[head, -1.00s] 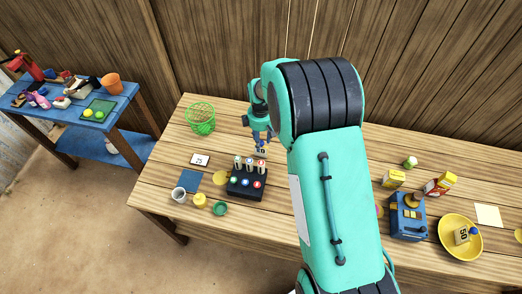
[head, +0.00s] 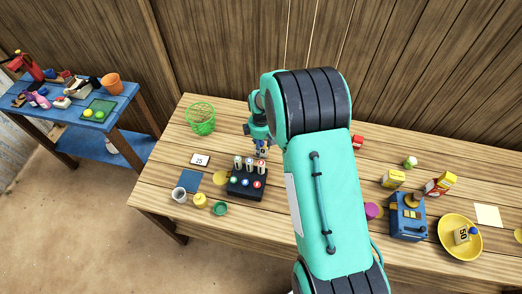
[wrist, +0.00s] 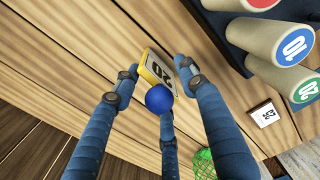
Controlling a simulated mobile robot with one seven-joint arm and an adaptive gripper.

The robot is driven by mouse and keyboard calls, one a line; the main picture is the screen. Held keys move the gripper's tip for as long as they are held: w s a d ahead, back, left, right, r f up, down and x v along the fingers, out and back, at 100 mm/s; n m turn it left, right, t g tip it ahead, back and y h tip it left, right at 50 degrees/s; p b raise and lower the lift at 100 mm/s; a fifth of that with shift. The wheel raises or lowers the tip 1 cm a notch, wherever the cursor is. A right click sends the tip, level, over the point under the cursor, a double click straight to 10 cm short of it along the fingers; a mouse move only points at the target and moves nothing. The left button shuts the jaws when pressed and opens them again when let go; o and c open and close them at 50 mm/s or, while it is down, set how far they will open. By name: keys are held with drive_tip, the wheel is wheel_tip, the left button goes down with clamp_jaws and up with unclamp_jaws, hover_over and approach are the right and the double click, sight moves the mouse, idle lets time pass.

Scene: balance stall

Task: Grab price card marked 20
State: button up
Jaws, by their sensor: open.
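The price card marked 20 (wrist: 158,70) is a yellow-edged block with a white face, a black 20 and a blue ball-shaped knob. In the wrist view it lies between my gripper's fingers (wrist: 156,80), with the knob nearest the camera and partly covering the lower finger. My gripper is open, with fingers on either side of the card; contact cannot be made out. In the head view my gripper (head: 262,147) is low over the table, just behind the dark rack, and the card is mostly hidden there.
The dark rack (head: 246,190) holds several numbered cylinders, also close by in the wrist view (wrist: 292,45). A white card (head: 200,160) lies left of it. A green basket (head: 201,118) stands behind left. A yellow plate (head: 444,250) with a block marked 50 (head: 462,236) is far right.

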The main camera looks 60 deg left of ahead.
clamp_jaws()
idle(0.3)
drive_tip(key=shift+r, duration=5)
